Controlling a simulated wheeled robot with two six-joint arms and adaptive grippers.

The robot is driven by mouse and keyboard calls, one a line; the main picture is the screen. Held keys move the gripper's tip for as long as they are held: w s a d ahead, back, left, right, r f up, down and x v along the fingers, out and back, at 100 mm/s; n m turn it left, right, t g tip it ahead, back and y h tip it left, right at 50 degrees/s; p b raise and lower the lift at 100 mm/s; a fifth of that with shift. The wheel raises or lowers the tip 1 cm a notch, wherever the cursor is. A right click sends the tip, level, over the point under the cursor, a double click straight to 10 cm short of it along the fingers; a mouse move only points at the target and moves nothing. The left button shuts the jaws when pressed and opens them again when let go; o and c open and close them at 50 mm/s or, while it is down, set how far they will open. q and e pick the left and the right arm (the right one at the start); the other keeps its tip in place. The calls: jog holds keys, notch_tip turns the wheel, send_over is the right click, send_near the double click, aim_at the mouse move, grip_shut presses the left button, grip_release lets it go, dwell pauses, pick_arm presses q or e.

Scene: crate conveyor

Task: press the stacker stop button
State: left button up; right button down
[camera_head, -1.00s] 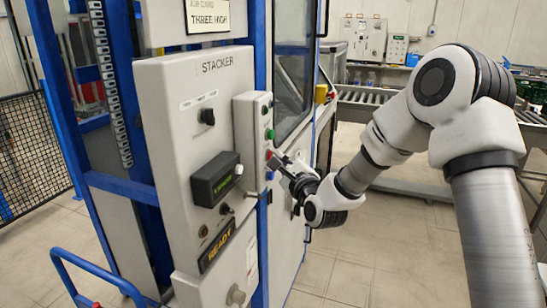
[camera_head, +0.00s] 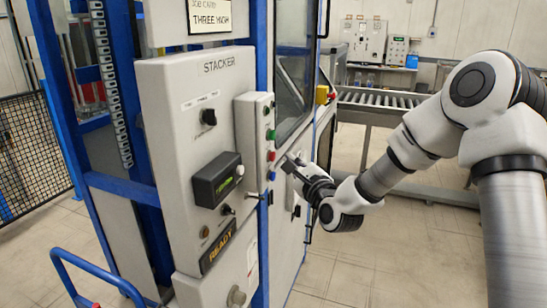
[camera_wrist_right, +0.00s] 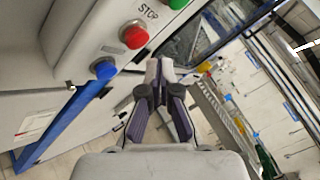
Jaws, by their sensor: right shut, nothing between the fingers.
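The stacker's button box (camera_head: 254,135) stands on the right edge of the STACKER panel (camera_head: 205,120) in the head view. Its red stop button (camera_head: 271,156) sits between a green button (camera_head: 271,135) and a blue button (camera_head: 271,176). In the right wrist view the red button (camera_wrist_right: 134,36) is beside the word STOP, above and left of my fingertips. My right gripper (camera_head: 287,160) is shut and empty, a little to the right of the red button and apart from it; its closed fingers show in the wrist view (camera_wrist_right: 160,75). My left gripper is out of view.
A blue rail (camera_head: 90,268) is at the lower left. A roller conveyor (camera_head: 380,98) runs behind. Floor to the right of the cabinet is clear.

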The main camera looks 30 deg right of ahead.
jog(key=s+d, duration=0.2)
jog(key=s, duration=0.1)
jog(key=shift+d, duration=0.3)
dwell(0.6)
